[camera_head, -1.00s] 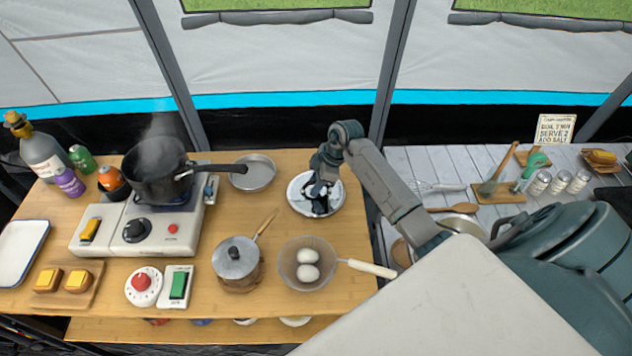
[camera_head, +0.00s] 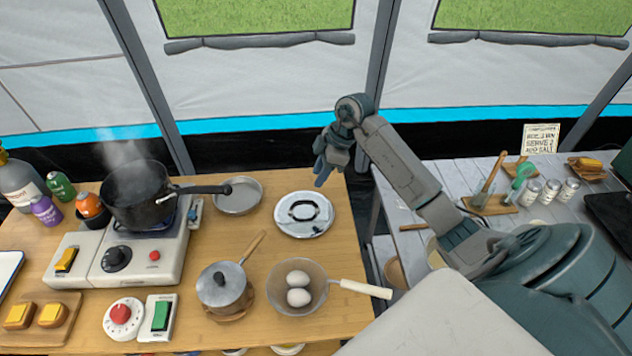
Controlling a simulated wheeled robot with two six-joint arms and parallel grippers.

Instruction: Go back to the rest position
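My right gripper (camera_head: 323,172) hangs in the air above the back edge of the wooden table, pointing down. Its fingers are seen small and from the side, so I cannot tell whether they are open, and no held object shows. A round silver lid with a dark ring-shaped handle (camera_head: 304,214) lies flat on the table below the gripper, apart from it. My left gripper is not in view.
A steaming black pot (camera_head: 137,196) stands on the white stove (camera_head: 112,262). Nearby are an empty pan (camera_head: 238,195), a lidded saucepan (camera_head: 223,287) and a strainer with two eggs (camera_head: 318,290). A grey side table (camera_head: 455,180) stands right.

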